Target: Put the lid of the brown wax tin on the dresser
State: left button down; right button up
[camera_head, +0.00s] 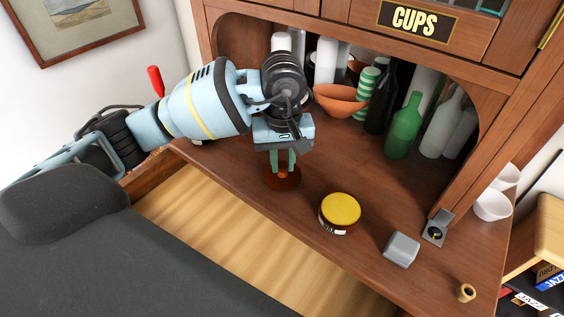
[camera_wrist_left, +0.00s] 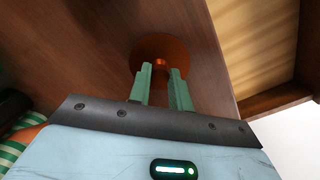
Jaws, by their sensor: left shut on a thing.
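The brown wax tin (camera_head: 340,212) stands open on the dresser top (camera_head: 270,215), with its yellow wax showing. Its lid (camera_head: 283,181), a red-brown disc with a small knob, is to the left of the tin. My left gripper (camera_head: 282,166) points down over the lid and is shut on its knob. In the left wrist view the lid (camera_wrist_left: 150,50) shows beyond the green fingers (camera_wrist_left: 162,80), with the knob between them. The lid is at or just above the dresser top; I cannot tell whether it touches. My right gripper is not in view.
An orange bowl (camera_head: 338,100), a green bottle (camera_head: 404,128) and other bottles stand in the alcove behind. A grey box (camera_head: 401,249), a small dark-faced item (camera_head: 436,228) and a tan ring (camera_head: 465,292) lie to the right. An open drawer (camera_head: 225,235) is below the front edge.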

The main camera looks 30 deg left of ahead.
aim_at(283, 166)
pick_arm(q)
jog(key=shift+f, duration=0.55)
jog(key=shift+f, duration=0.25)
jog(key=c, duration=1.3)
grip_release()
jog(key=shift+r, duration=0.1)
notch_tip(283, 166, up, 12)
jog(key=shift+r, duration=0.15)
